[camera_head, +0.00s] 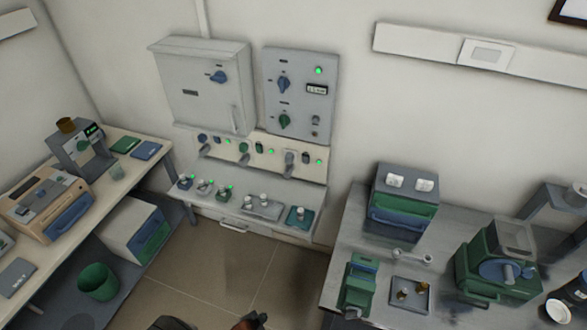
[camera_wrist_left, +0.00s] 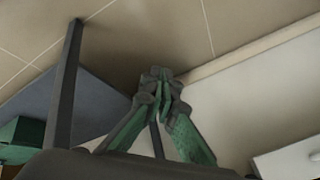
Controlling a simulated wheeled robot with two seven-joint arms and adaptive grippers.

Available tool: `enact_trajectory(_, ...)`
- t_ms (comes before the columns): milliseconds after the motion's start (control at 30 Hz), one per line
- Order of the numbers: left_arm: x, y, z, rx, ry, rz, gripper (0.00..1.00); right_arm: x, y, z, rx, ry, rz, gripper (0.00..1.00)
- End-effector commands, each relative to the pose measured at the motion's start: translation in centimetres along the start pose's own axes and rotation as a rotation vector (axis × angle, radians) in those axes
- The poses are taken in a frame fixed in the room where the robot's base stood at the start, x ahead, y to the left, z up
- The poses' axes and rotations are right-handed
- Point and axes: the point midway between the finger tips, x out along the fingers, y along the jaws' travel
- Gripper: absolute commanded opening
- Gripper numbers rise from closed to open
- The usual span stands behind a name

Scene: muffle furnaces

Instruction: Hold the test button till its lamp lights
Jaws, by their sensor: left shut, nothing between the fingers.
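A grey wall panel (camera_head: 299,98) in the head view has a blue knob (camera_head: 284,83), a lit green lamp (camera_head: 319,71), a small display (camera_head: 317,90) and a green knob (camera_head: 284,121). Two small round controls (camera_head: 316,126) sit at its lower right. I cannot read which control is the test button. Below is a control strip (camera_head: 262,149) with levers and several lit green lamps. My left gripper (camera_head: 251,321) is at the bottom edge, low and well away from the panel. In the left wrist view the left gripper (camera_wrist_left: 160,78) is shut and empty.
A grey cabinet (camera_head: 204,86) hangs left of the panel. A shelf (camera_head: 290,190) with small fittings juts out below. A left bench (camera_head: 128,170) holds machines. A right bench (camera_head: 349,222) holds green devices. Tiled floor (camera_head: 225,262) lies open between them, with a green bin (camera_head: 98,281).

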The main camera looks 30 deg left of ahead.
Motion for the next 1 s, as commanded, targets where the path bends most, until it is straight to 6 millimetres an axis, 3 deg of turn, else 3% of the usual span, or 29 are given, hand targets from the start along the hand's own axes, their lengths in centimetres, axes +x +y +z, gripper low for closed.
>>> enact_trajectory(33,0.2,2.4,3.1,-0.039,-0.043,0.034,0.0,0.3,0.0,0.1,0.0,-0.001,0.0,0.44)
enact_trajectory(300,-1.5,12.8,16.7,-0.252,-0.25,0.164,0.0,1.0,0.0,0.2,0.0,-0.002,0.0,0.44)
enact_trajectory(500,-3.7,17.6,22.9,-0.354,-0.358,0.207,0.0,1.3,0.0,0.3,0.0,-0.003,0.0,0.44)
enact_trajectory(700,-4.6,19.1,24.9,-0.389,-0.395,0.219,0.0,1.4,0.1,0.3,-0.001,-0.004,0.001,0.44)
enact_trajectory(933,-4.7,19.1,24.9,-0.39,-0.396,0.219,0.0,1.4,0.2,0.4,-0.001,-0.004,0.002,0.44)
enact_trajectory(1000,-4.7,19.1,24.9,-0.39,-0.396,0.219,0.0,1.4,0.2,0.4,-0.001,-0.004,0.002,0.4)
